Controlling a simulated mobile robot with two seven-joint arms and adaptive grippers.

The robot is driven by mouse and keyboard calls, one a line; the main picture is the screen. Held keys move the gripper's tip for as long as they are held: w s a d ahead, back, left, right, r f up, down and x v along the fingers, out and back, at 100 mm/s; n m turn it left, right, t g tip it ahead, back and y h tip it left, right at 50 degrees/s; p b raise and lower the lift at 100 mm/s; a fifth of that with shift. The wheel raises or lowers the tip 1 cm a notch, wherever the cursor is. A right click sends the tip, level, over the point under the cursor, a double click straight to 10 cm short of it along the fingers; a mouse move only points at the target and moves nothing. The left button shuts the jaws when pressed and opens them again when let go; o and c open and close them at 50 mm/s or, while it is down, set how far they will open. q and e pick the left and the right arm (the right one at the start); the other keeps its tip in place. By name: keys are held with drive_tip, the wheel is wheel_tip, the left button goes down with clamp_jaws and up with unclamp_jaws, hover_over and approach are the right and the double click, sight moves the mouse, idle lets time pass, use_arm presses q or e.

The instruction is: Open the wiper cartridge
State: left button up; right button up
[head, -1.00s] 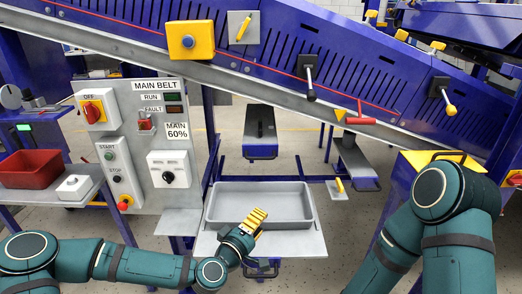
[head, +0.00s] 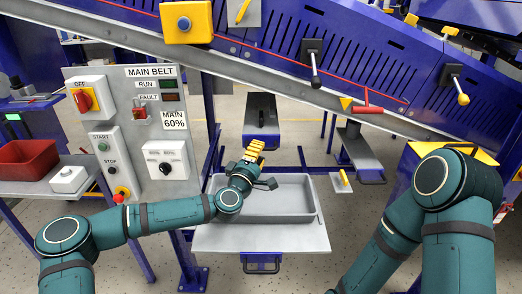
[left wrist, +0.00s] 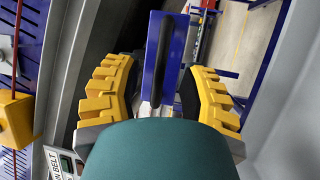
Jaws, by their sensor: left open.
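A blue-fronted grey unit with a dark handle (head: 262,142) sits under the sloping conveyor; it looks like the wiper cartridge, though I see no label. In the left wrist view its blue front (left wrist: 153,60) and dark bar handle stand between the yellow fingers, with no clear contact. My left gripper (head: 254,152) is open, just in front of and below that unit in the head view. It also shows in the left wrist view (left wrist: 163,75). A similar unit (head: 361,158) sits to the right. My right gripper is out of view; only its arm shows.
A grey tray (head: 316,208) on a shelf lies below my left gripper. The control panel (head: 128,140) stands left of it. The conveyor frame (head: 290,84) slopes overhead, with black levers and a red handle (head: 368,109). Floor shows between the units.

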use_arm(q)
drive_tip(key=shift+x, duration=1.15)
drive_tip(key=shift+c, duration=0.4)
